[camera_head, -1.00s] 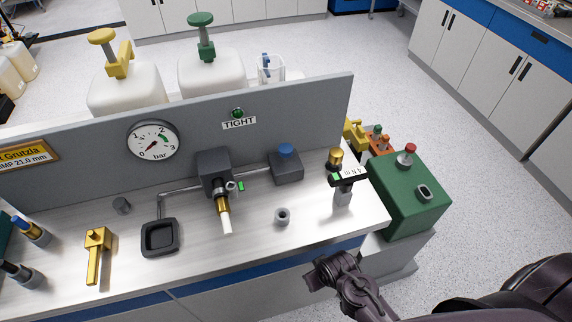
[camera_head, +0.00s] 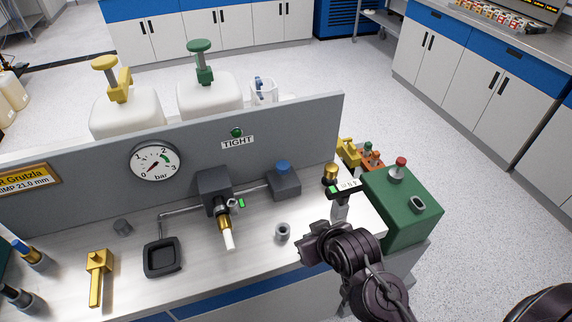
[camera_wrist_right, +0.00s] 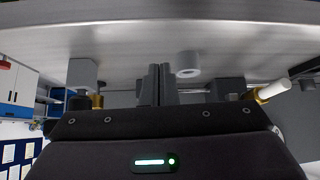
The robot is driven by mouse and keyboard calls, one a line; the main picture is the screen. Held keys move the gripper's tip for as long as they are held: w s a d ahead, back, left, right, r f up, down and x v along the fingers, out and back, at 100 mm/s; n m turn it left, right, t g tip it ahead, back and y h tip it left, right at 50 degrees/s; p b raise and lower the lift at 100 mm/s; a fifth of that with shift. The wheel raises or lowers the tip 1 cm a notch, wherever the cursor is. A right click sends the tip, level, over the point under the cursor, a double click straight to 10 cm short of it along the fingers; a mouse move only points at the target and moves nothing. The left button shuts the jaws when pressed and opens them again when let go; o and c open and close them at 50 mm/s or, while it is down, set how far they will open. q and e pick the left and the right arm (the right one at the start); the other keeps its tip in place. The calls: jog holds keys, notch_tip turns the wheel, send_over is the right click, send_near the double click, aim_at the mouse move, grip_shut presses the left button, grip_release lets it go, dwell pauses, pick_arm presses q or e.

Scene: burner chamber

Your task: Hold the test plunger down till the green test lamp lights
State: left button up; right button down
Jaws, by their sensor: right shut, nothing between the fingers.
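The blue-topped plunger (camera_head: 283,166) stands up from a small grey block (camera_head: 284,185) at the right end of a thin pipe, in front of the grey panel. The small green lamp (camera_head: 237,132) sits on the panel above the "TIGHT" label; it looks dark green, and I cannot tell for sure whether it is lit. My right gripper (camera_head: 306,243) is at the bench's front right, in front of the plunger and apart from it. In the right wrist view its fingers (camera_wrist_right: 157,84) are together and empty. My left gripper is out of view.
A grey ring (camera_head: 282,231) lies on the bench close to my right gripper; a digital-display tool (camera_head: 343,190) stands behind the arm. The burner body (camera_head: 214,188) with its brass, white-tipped nozzle (camera_head: 227,236) is left of the plunger. A pressure gauge (camera_head: 155,161) has its needle low.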

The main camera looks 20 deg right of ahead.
jog(key=w+r+m+t, duration=0.1)
jog(key=w+r+t, duration=0.6)
jog(key=r, duration=0.5)
jog(key=shift+w, duration=0.8)
jog(key=shift+w, duration=0.1)
jog(key=p, duration=0.3)
send_over(285, 169)
notch_tip(285, 169, down, 2)
jog(key=shift+f, duration=0.15)
jog(key=f, duration=0.2)
jog(key=p, duration=0.1)
jog(key=shift+s+f, duration=0.25)
jog(key=shift+f, duration=0.15)
jog(key=shift+s+f, duration=0.1)
jog(key=shift+f, duration=0.55)
jog(key=shift+f, duration=0.1)
